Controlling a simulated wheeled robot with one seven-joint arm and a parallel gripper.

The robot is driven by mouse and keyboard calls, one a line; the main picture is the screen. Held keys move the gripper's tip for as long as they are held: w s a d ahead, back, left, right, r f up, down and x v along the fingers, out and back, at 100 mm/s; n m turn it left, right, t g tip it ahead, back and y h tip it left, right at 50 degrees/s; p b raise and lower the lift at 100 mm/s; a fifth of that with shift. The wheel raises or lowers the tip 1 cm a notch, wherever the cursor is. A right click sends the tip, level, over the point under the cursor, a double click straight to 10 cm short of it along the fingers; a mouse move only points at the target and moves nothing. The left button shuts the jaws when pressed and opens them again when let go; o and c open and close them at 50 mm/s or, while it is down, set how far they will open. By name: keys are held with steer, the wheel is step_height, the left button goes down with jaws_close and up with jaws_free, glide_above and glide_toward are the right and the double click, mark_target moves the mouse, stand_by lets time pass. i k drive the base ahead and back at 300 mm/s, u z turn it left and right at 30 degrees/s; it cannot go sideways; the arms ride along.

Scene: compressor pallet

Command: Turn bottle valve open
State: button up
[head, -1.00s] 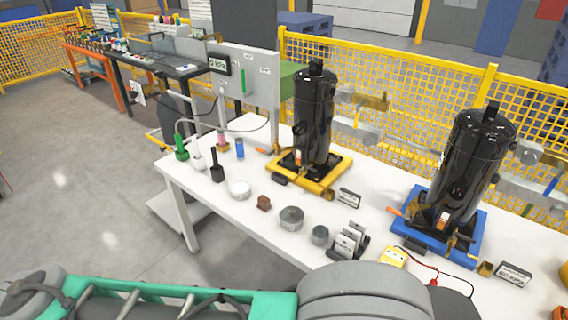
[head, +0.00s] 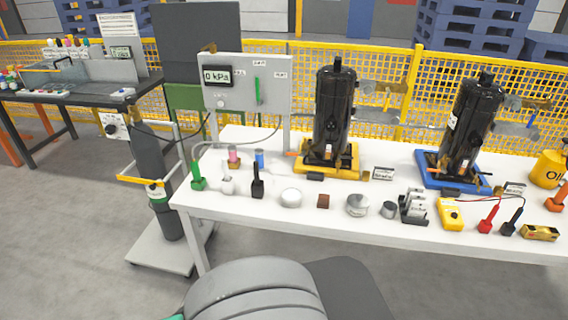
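A dark grey gas bottle (head: 153,152) with a green band stands upright on a pale trolley (head: 165,255), left of the white workbench. A yellow retaining bar (head: 139,181) crosses the bottle. A white box with a black round knob (head: 113,126) shows beside the top of the bottle; I cannot tell whether this is the bottle valve. A dark cable or hose runs from near it toward the bench panel. The panel's display (head: 217,75) reads 0 kPa. My gripper is not in view; only a grey rounded part of my arm shows at the bottom.
The white workbench (head: 330,215) holds two black compressors (head: 335,115) (head: 470,120) and several small tools and parts. A dark bench (head: 70,95) stands at left. Yellow mesh fencing (head: 400,70) runs behind. The grey floor left of the trolley is clear.

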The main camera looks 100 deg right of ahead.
mark_target(131, 99)
steer(key=i, duration=0.9)
steer(key=z, duration=2.9)
